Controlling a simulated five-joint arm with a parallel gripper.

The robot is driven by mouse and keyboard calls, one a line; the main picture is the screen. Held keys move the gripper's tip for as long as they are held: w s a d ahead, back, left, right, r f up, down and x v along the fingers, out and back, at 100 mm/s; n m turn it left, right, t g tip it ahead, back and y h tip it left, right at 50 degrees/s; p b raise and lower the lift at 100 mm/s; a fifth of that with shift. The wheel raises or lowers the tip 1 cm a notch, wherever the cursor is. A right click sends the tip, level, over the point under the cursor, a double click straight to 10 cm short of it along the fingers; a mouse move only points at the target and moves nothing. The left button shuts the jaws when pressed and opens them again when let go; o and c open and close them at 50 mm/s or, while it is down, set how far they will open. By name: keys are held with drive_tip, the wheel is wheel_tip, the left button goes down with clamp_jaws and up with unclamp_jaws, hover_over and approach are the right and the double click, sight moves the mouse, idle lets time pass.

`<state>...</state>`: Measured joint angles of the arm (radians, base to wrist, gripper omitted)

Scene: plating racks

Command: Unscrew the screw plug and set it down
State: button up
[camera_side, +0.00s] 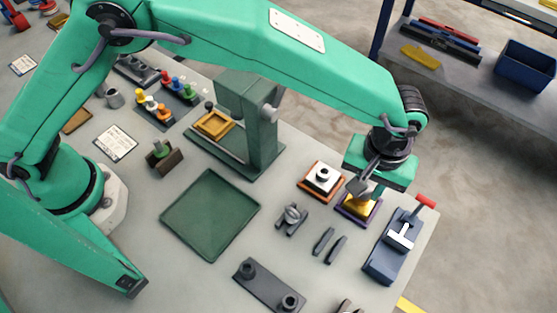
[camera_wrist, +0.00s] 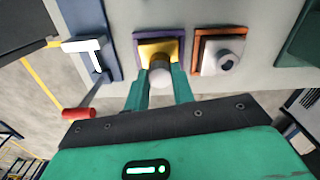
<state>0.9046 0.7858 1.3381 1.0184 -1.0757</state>
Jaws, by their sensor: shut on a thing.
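My gripper (camera_side: 366,190) points down over a gold block (camera_side: 357,208) on a purple base (camera_side: 344,211), near the right end of the table. In the wrist view its two green fingers (camera_wrist: 161,72) are shut on a pale grey round screw plug (camera_wrist: 160,82), one on each side. The plug is at the gold block (camera_wrist: 151,49); I cannot tell whether its thread is still in the block. In the side view my gripper hides the plug. A white block (camera_side: 322,179) with a round fitting on top sits on an orange base beside it.
A blue vise (camera_side: 388,256) with a red handle (camera_side: 426,201) stands close on the right. A green tray (camera_side: 210,216) lies empty at the middle left. A green press (camera_side: 252,115) stands behind. Small dark parts (camera_side: 323,241) lie in front of the gold block.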

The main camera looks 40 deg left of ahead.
clamp_jaws()
drive_tip(key=shift+r+n, duration=0.2)
drive_tip(key=shift+n, duration=0.65)
drive_tip(key=shift+r+n, duration=0.15)
drive_tip(key=shift+n, duration=0.7)
drive_tip(key=shift+r, duration=0.25)
drive_tip(key=shift+r, duration=0.35)
drive_tip(key=shift+r, duration=0.55)
